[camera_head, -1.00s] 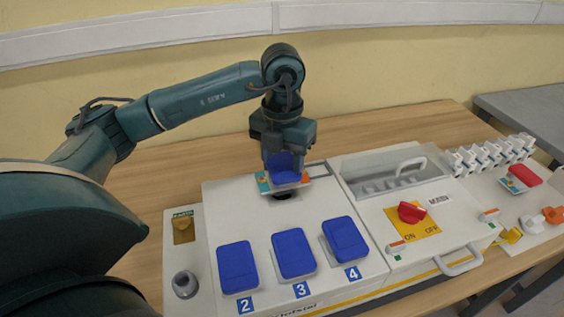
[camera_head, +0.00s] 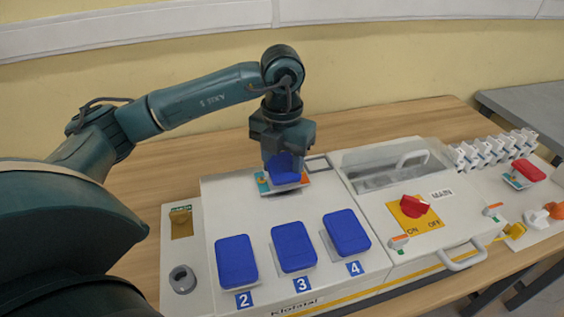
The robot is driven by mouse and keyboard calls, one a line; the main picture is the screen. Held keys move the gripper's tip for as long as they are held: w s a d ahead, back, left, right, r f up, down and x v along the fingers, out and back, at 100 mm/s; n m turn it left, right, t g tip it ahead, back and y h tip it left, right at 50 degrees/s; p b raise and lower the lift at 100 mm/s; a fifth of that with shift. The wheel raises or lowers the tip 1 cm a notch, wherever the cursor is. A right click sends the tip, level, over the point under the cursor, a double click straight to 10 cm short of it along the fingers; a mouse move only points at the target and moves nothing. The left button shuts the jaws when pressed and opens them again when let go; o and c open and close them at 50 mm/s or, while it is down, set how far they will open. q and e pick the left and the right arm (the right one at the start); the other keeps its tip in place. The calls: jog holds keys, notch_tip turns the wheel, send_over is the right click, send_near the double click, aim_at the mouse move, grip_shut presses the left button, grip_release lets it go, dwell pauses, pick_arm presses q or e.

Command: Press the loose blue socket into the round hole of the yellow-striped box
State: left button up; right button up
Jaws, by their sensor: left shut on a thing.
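My left gripper (camera_head: 284,152) points down over the back of the white yellow-striped box (camera_head: 222,203). It is shut on the loose blue socket (camera_head: 283,174), whose upper part is partly hidden by the fingers. The socket's pale lower edge is at or just above the box top, close to an orange and teal label; I cannot tell whether it is seated. The round hole is hidden beneath the socket. My right gripper is not in view.
Blue covers numbered 2 (camera_head: 237,262), 3 (camera_head: 293,247) and 4 (camera_head: 346,232) line the box front. A red switch (camera_head: 414,207) on a yellow plate and a clear lid lie to the right. Several grey-white plugs (camera_head: 480,154) stand farther right. The wooden table (camera_head: 150,165) is bare behind the left side.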

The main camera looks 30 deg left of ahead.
pick_arm(q)
jog(key=shift+f, duration=0.2)
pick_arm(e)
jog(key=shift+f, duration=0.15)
pick_arm(q)
jog(key=shift+f+b, duration=0.55)
jog(key=shift+b, duration=0.05)
jog(key=o, duration=1.1)
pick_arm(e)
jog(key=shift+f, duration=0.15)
